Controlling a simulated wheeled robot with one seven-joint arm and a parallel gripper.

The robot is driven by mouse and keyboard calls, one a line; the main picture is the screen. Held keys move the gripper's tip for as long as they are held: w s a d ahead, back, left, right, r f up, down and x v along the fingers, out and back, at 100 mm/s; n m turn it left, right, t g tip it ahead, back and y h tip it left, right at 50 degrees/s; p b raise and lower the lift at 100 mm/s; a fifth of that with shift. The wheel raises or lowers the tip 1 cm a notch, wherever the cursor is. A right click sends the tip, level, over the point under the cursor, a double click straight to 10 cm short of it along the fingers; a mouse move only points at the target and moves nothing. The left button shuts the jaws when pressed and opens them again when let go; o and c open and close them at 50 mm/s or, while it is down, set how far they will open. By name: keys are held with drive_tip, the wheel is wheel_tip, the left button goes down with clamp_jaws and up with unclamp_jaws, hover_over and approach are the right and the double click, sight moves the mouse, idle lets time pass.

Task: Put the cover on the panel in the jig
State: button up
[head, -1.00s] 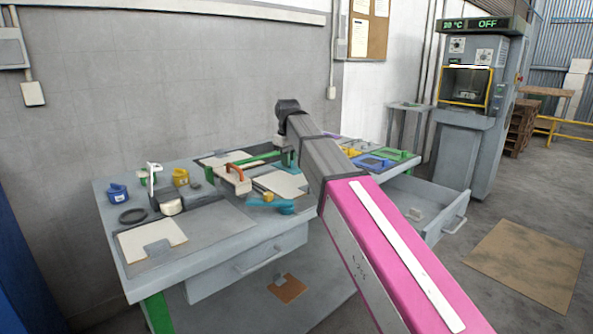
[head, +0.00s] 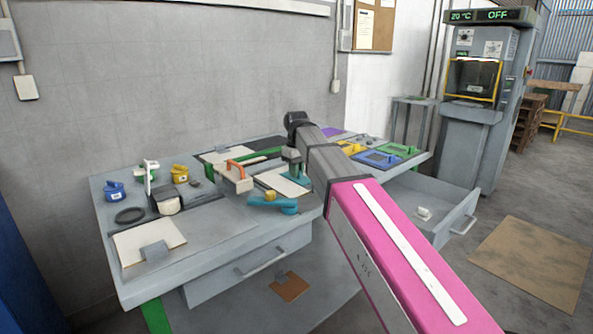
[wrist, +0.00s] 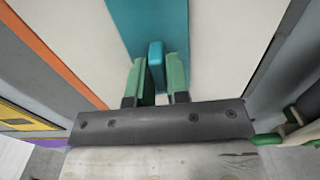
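My gripper (head: 294,170) reaches down over the middle of the bench. In the wrist view its green fingers (wrist: 155,78) stand on either side of an upright teal handle (wrist: 156,66), which fills the space between the tips. The handle rises from a flat teal piece (wrist: 150,22), with white surfaces on both sides of it. In the head view a white panel (head: 276,183) lies just left of the gripper. A grey block with an orange handle (head: 236,172) stands left of the gripper. My arm hides part of the bench.
A teal tool (head: 274,203) lies at the front edge. Blue and yellow pots (head: 115,191), a black ring (head: 130,215) and a white-topped dispenser (head: 152,180) stand at left. Yellow, blue and green handled pieces (head: 380,157) lie at right. An open drawer (head: 465,222) juts out.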

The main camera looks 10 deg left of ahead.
drive_tip(key=o, duration=0.3)
wheel_tip(320, 180, up, 12)
idle(0.7)
drive_tip(key=shift+r, duration=0.1)
